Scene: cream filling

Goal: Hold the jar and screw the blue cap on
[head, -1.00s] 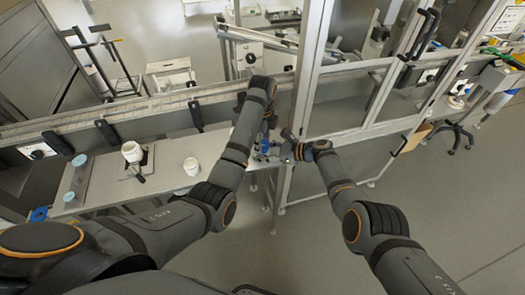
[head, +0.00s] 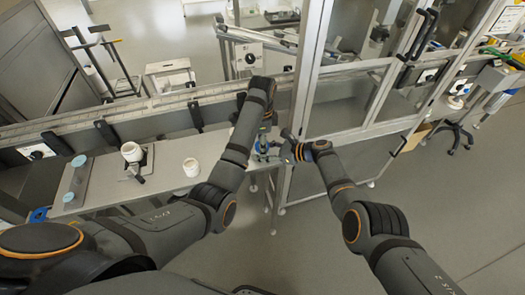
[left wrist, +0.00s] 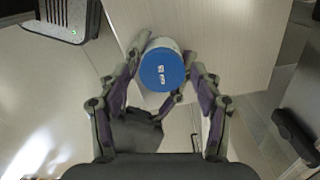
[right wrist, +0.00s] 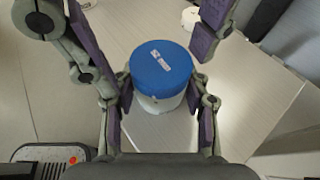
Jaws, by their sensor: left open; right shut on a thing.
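The blue cap (right wrist: 160,68) sits level on top of the white jar (right wrist: 162,104) in the right wrist view. The cap (left wrist: 162,70) also shows from above in the left wrist view. I cannot tell how tight it is. My right gripper (right wrist: 160,112) is shut on the jar, its fingers on either side of the white body below the cap. My left gripper (left wrist: 165,82) is open above, its fingers spread on either side of the cap with gaps. In the head view the left gripper (head: 263,150) and right gripper (head: 292,150) are close together, and they mostly hide the jar.
Another white jar (head: 192,167) stands on the bench at left. A further white container (head: 132,152) sits on a dark device. A rack with pale blue discs (head: 76,180) is at the bench's left end. A glass-fronted metal frame (head: 310,80) stands close behind my right gripper.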

